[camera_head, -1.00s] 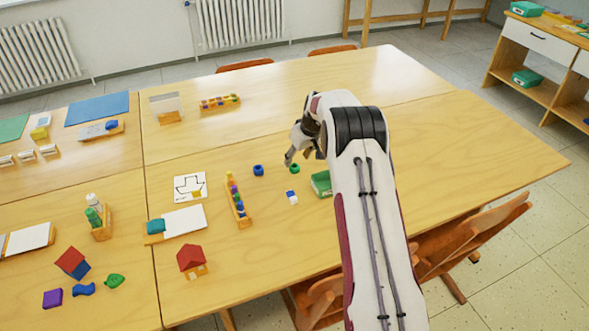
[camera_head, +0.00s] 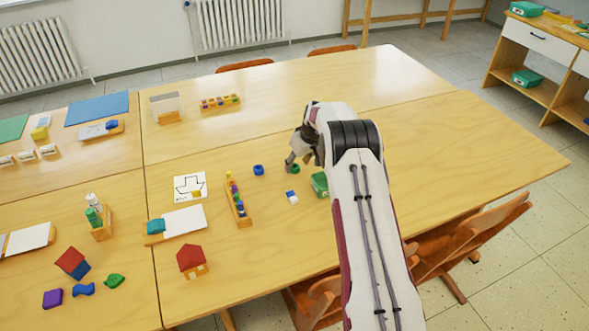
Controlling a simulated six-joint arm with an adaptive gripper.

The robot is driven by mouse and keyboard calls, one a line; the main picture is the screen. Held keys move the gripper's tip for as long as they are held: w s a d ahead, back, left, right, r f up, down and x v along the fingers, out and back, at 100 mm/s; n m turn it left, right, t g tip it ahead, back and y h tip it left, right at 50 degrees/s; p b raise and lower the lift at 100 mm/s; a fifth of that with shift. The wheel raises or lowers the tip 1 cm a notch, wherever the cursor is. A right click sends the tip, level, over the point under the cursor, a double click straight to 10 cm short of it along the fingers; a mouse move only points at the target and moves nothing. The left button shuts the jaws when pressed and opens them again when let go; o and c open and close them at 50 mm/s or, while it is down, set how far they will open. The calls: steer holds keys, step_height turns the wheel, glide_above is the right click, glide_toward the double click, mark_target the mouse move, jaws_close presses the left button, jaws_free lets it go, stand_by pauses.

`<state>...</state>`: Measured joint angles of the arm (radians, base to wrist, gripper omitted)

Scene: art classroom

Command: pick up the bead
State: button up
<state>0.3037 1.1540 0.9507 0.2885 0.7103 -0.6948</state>
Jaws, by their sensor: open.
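A green bead (camera_head: 295,169) lies on the wooden table, left of my arm and partly hidden by my gripper. A blue bead (camera_head: 258,170) lies a little to its left, in the clear. My gripper (camera_head: 297,162) is open and points down right over the green bead. One finger is at the bead's left side; the other is largely hidden, and I cannot tell whether the fingers touch the bead.
A small blue-and-white block (camera_head: 292,197) and a green box (camera_head: 319,184) are in front of the green bead. A wooden rack of coloured pieces (camera_head: 239,206) and an arrow card (camera_head: 190,186) lie left. The tabletop behind the beads (camera_head: 250,130) is clear.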

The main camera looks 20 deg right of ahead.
steer(key=shift+x, duration=1)
steer(key=c, duration=0.8)
